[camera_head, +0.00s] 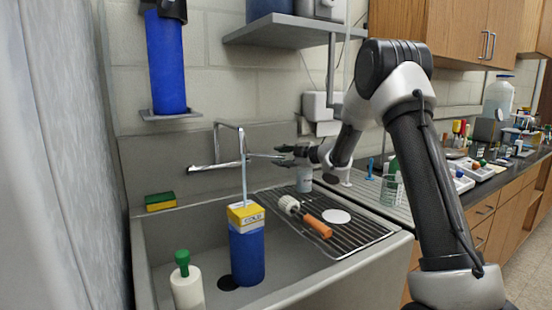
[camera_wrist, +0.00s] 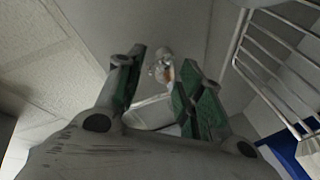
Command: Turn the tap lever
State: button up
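The metal tap (camera_head: 240,150) is mounted on the wall behind the sink, with a tall bent spout. A thin lever (camera_head: 262,155) points right from it towards my gripper (camera_head: 280,156). A longer bar (camera_head: 212,166) reaches to the left. A pale blue stream or rod (camera_head: 243,180) runs down below the spout. In the wrist view my gripper (camera_wrist: 161,60) has its two green-padded fingers apart. A small shiny metal part (camera_wrist: 162,72) shows between or just beyond the fingertips. I cannot tell whether the fingers touch the lever.
A white bottle with a green top (camera_head: 186,285) is at the front. A shelf (camera_head: 285,30) hangs above.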

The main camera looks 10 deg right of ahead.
jog(key=shift+x, duration=1.55)
grip_shut()
jog(key=shift+a, duration=0.1)
jog(key=s+a+m+t+h, duration=0.3)
jog(key=s+a+m+h, duration=0.2)
jog(key=m+h, duration=0.3)
jog(key=shift+a+t+h, duration=0.3)
jog(key=shift+a+h, duration=0.45)
jog(key=shift+h, duration=0.35)
jog(key=shift+s+f, duration=0.1)
grip_release()
